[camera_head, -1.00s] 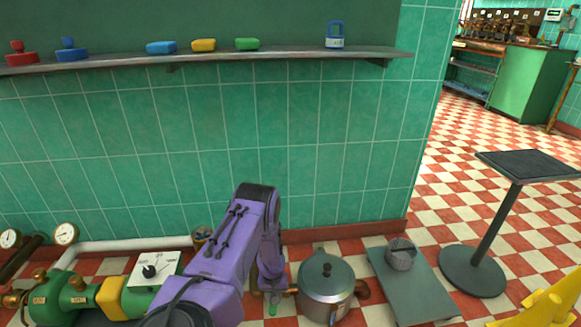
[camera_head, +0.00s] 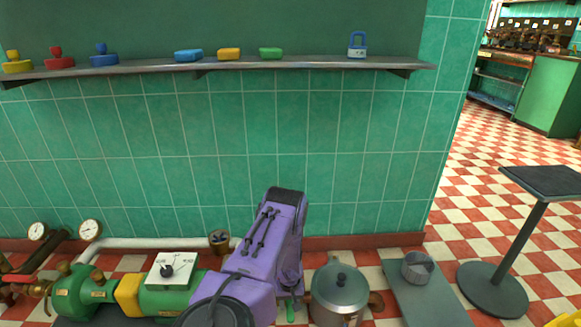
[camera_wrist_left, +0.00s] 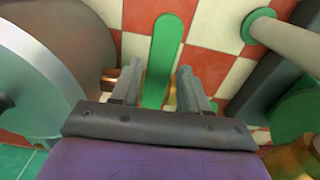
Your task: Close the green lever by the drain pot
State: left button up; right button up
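The green lever (camera_head: 290,311) hangs beside the metal drain pot (camera_head: 340,296), to its left in the head view. In the left wrist view the lever (camera_wrist_left: 160,62) is a long green bar with a rounded end. My left gripper (camera_wrist_left: 160,88) is open, with one finger on each side of the lever. I cannot tell whether either finger touches it. The drain pot (camera_wrist_left: 45,75) fills the left of the wrist view. In the head view my purple left arm hides most of that gripper.
A green pump (camera_head: 165,300) with a white dial box (camera_head: 171,269) stands left of my arm. A grey plate (camera_head: 425,302) bearing a metal cup (camera_head: 417,267) lies right of the pot. A pedestal table (camera_head: 515,245) stands farther right. The tiled wall rises behind.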

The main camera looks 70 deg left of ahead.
aim_at(290, 305)
pick_arm(q)
jog(key=shift+o, duration=0.3)
jog(key=shift+w, duration=0.1)
jog(key=shift+r, duration=0.25)
notch_tip(290, 305, up, 10)
jog(key=p, duration=0.6)
